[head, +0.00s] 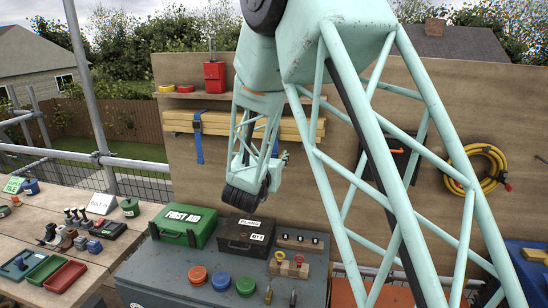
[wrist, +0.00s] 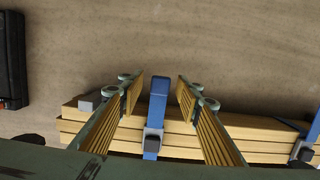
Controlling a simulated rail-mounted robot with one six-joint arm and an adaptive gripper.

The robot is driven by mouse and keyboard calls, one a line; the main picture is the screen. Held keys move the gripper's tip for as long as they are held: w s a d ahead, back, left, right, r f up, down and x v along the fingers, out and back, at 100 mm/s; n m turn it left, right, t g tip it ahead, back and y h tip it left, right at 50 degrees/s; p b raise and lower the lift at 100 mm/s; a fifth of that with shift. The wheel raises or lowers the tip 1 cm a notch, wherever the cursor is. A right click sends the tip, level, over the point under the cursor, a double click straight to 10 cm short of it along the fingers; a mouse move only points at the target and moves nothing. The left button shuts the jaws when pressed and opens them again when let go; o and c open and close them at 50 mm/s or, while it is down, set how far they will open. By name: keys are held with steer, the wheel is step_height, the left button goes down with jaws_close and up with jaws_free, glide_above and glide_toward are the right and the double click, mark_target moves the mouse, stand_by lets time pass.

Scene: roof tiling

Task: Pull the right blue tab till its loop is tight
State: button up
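In the wrist view, a blue tab (wrist: 158,105) hangs from a grey buckle on a bundle of yellow timber (wrist: 240,128). My gripper (wrist: 158,87) is open, with one ribbed finger on each side of this tab and a gap visible on both sides. Another blue strap (wrist: 287,122) with a grey buckle shows at the right edge of the wrist view. In the head view, the left blue tab (head: 198,147) hangs from the timber (head: 222,124). The loop's tightness cannot be told.
The timber lies against a board wall (head: 345,105). A shelf with a red box (head: 214,77) is above it. Below stands a grey chest (head: 185,262) with a green first aid box (head: 188,227) and a dark case (head: 246,232). A yellow hose (head: 485,170) hangs at the right.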

steer(key=c, duration=0.9)
steer(key=shift+f+b, duration=2.15)
steer(key=shift+f, duration=0.55)
steer(key=o, duration=0.9)
steer(key=shift+o, duration=0.3)
steer(key=o, duration=0.4)
steer(key=shift+s, duration=0.15)
steer(key=shift+f+b+v, duration=0.2)
steer(key=shift+b+v, duration=0.25)
steer(key=shift+v, duration=0.95)
steer(key=shift+f+b+v, duration=0.25)
steer(key=shift+b+v, duration=0.15)
steer(key=shift+v, duration=1)
